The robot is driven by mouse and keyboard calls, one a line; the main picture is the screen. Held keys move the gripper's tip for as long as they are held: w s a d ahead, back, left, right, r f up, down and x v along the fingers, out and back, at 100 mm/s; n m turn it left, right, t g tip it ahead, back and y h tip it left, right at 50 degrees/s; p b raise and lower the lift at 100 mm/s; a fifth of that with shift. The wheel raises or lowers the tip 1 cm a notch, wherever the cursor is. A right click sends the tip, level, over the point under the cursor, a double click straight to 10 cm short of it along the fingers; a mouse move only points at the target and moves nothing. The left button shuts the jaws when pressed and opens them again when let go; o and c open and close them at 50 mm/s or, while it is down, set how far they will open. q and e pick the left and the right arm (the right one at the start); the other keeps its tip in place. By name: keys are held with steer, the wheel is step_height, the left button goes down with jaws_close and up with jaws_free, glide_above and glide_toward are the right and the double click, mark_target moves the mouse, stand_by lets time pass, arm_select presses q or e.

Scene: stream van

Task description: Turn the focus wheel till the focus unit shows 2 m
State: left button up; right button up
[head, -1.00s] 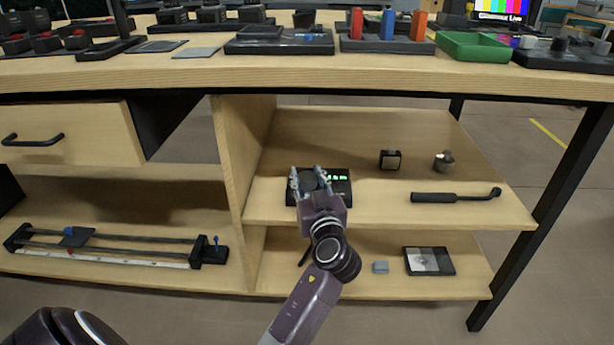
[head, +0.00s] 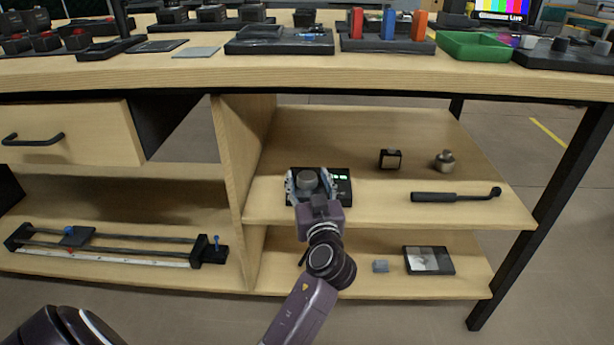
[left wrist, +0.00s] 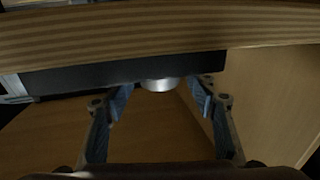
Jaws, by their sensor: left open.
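The focus unit (head: 343,192) is a low black box with a green display, on the upper shelf under the table. Its focus wheel (head: 309,180) is a round grey knob on the unit's left part. My left gripper (head: 308,177) is open, with one finger on each side of the wheel. In the left wrist view, the wheel (left wrist: 159,85) shows pale between the spread fingers (left wrist: 160,93), with gaps on both sides, below the black unit (left wrist: 100,77). The right finger hides part of the display; the reading is too small to read. My right gripper is not in view.
The table top (head: 400,77) overhangs the shelf. A wooden divider (head: 240,150) stands left of the unit. A small black box (head: 390,159), a grey round item (head: 444,161) and a black handle (head: 455,196) lie to the right. The shelf between is clear.

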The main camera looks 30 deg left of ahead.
mark_target(309, 182)
arm_select(q)
steer(key=v, duration=0.6)
steer(key=shift+s+d, duration=0.1)
stand_by(0.3)
